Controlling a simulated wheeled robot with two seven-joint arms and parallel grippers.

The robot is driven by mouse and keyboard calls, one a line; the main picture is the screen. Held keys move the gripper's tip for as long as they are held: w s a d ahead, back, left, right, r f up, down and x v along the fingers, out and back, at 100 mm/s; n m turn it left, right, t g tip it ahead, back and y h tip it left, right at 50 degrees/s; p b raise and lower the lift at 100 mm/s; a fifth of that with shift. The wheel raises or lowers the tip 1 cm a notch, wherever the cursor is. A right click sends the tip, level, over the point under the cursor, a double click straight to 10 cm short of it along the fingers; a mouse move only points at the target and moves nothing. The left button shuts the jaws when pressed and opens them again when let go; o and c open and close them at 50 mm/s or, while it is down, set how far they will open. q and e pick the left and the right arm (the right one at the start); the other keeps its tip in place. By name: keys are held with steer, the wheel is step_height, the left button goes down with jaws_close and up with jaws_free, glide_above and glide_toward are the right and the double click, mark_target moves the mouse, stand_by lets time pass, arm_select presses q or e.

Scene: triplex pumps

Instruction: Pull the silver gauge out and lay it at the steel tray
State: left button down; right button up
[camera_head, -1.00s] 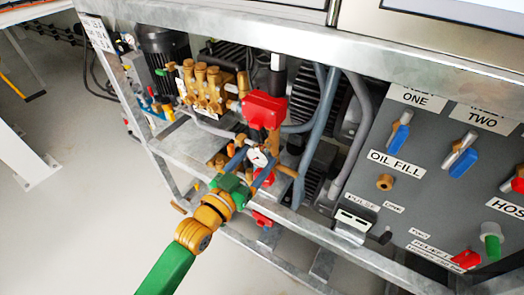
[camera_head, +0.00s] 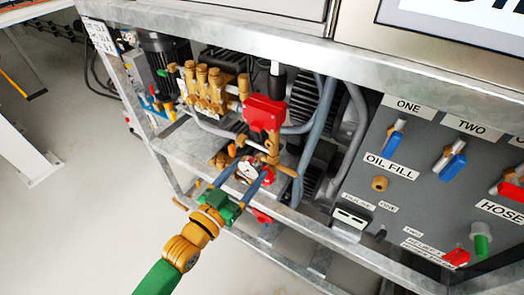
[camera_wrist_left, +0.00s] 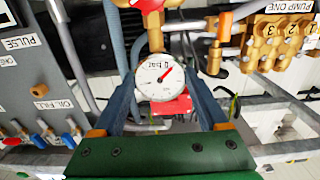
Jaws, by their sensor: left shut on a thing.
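The gauge (camera_head: 248,172) has a round white dial with a red needle and a silver rim. My left gripper (camera_head: 243,176) is shut on it, with a blue finger on each side. In the left wrist view the dial (camera_wrist_left: 160,77) faces the camera between the fingers. Brass fittings (camera_head: 271,150) sit just above and right of it. A brass stem shows above the dial in the wrist view; I cannot tell whether it joins the gauge. A flat grey steel surface (camera_head: 182,151), perhaps the tray, lies left of and behind the gauge. My right gripper is not in view.
A red block (camera_head: 264,113) and a brass pump head (camera_head: 212,88) stand behind the gauge. A galvanised frame rail (camera_head: 300,228) runs along the front. A grey valve panel (camera_head: 425,190) fills the right. Open floor (camera_head: 75,225) lies left.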

arm_select(q)
steer(key=shift+p+v, duration=0.55)
steer(key=shift+v, duration=0.85)
